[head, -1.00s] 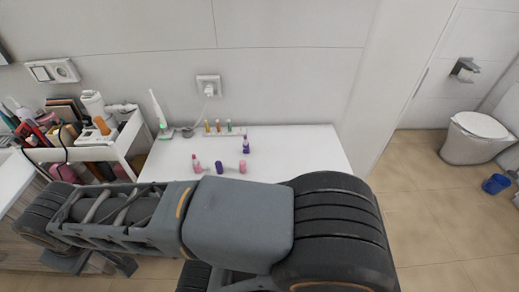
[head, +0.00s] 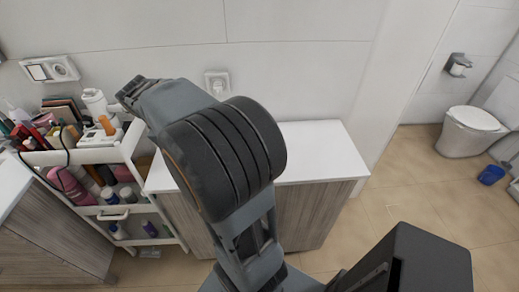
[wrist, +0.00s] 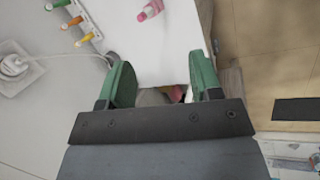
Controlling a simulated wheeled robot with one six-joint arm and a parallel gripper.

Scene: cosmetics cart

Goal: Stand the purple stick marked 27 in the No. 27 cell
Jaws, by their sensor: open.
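My gripper (wrist: 158,62) is open in the wrist view, its two green fingers wide apart with no stick between them. The white rack (wrist: 87,17) shows at upper left, holding a green stick (wrist: 60,4), an orange stick (wrist: 73,22) and a yellow stick (wrist: 85,40). The purple stick marked 27 is in neither view now. The No. 27 cell cannot be made out. In the head view my arm hides the sticks and the rack.
The white cabinet top (head: 325,150) is bare at its right end. A cart (head: 95,157) crowded with bottles and tools stands at its left. A wall socket (head: 217,84) is behind the top. Tiled floor (head: 400,190) is open at the right.

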